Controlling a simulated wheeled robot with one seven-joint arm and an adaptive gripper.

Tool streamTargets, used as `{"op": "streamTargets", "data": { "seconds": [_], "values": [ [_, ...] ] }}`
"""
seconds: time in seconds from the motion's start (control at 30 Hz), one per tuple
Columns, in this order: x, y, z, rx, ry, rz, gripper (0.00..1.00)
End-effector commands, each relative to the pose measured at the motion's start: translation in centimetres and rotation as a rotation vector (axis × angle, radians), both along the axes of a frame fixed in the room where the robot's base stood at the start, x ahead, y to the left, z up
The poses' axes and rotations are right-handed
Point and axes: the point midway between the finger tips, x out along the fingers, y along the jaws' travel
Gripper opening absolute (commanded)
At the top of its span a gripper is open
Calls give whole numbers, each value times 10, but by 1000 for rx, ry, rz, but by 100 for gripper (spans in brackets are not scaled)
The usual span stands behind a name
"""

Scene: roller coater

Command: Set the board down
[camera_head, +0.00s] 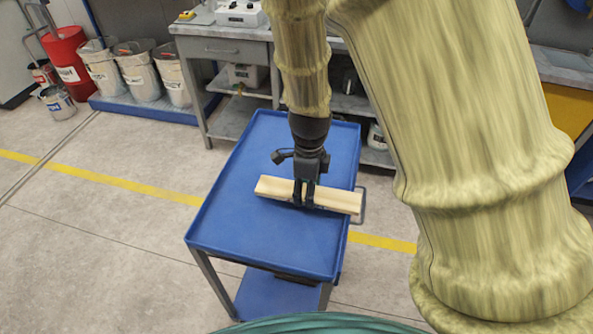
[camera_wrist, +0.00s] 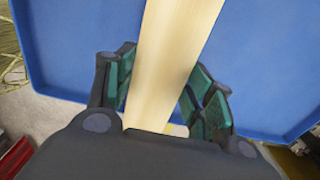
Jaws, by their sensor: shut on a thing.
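The board (camera_head: 337,198) is a pale wooden plank lying level across the blue top of a trolley (camera_head: 225,215), near its right edge. My gripper (camera_head: 304,203) points down and is shut on the board near its middle. In the wrist view, the board (camera_wrist: 172,60) runs between the green-padded fingers of my gripper (camera_wrist: 163,85), with blue tray behind it. A dark band shows under the board; I cannot tell whether it touches the tray or hangs just above it. The board's right end reaches over the tray's rim by the handle.
The trolley top is otherwise bare, with free room in front and to the left. A grey workbench (camera_head: 222,50) stands behind it. White buckets (camera_head: 137,75) and a red drum (camera_head: 67,62) stand at the back left. A yellow line (camera_head: 130,183) crosses the open floor.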

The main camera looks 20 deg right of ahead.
Motion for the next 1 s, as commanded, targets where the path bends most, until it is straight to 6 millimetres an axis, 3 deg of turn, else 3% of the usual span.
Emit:
{"op": "streamTargets", "data": {
  "seconds": [0.2, 0.43, 0.77, 1.0],
  "values": [
    [46, -4, -3, -1, 1, 4, 26],
    [83, -7, -7, -1, 0, 4, 26],
    [102, -9, -9, -1, 1, 3, 26],
    [100, -9, -37, 1, 2, 1, 26]
  ]
}}
